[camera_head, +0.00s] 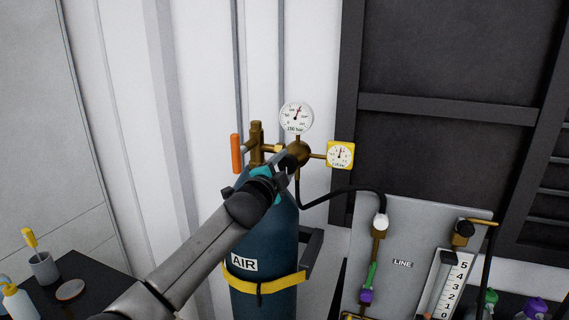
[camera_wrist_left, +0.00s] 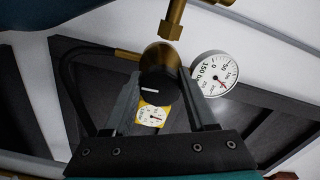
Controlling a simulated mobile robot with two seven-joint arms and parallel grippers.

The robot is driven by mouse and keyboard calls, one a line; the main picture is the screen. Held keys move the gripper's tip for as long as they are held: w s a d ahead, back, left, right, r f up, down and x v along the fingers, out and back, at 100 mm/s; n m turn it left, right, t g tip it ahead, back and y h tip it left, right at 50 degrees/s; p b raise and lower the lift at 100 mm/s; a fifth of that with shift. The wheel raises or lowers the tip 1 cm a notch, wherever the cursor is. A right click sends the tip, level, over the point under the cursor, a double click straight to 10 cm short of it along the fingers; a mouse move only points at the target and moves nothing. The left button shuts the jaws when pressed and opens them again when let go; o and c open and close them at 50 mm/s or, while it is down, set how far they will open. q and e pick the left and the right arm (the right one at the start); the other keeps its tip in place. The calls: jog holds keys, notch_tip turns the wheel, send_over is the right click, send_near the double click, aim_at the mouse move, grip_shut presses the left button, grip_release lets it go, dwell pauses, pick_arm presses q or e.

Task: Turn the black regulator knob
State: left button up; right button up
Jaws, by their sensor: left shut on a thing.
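The black regulator knob (camera_wrist_left: 155,87) sits on the front of the brass regulator body (camera_head: 299,152), above the blue AIR cylinder (camera_head: 262,222). In the left wrist view a white mark shows on the knob's face. My left gripper (camera_head: 290,163) is at the knob. Its two fingers stand on either side of it and are shut on it. In the head view the gripper and wrist hide most of the knob. The round white gauge (camera_head: 296,117) stands above the regulator and the yellow square gauge (camera_head: 340,155) is to its right. My right gripper is not in view.
A black hose runs from the regulator to a grey LINE panel (camera_head: 403,264) at right. An orange-handled valve (camera_head: 237,153) is at left. A yellow strap (camera_head: 265,287) holds the cylinder. A dark bench (camera_head: 98,291) with bottles is at lower left.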

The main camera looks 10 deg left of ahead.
pick_arm(q)
jog(key=shift+m, duration=0.3)
jog(key=o, duration=1.4)
jog(key=shift+b+v, duration=1.2)
jog(key=shift+v, duration=6.4)
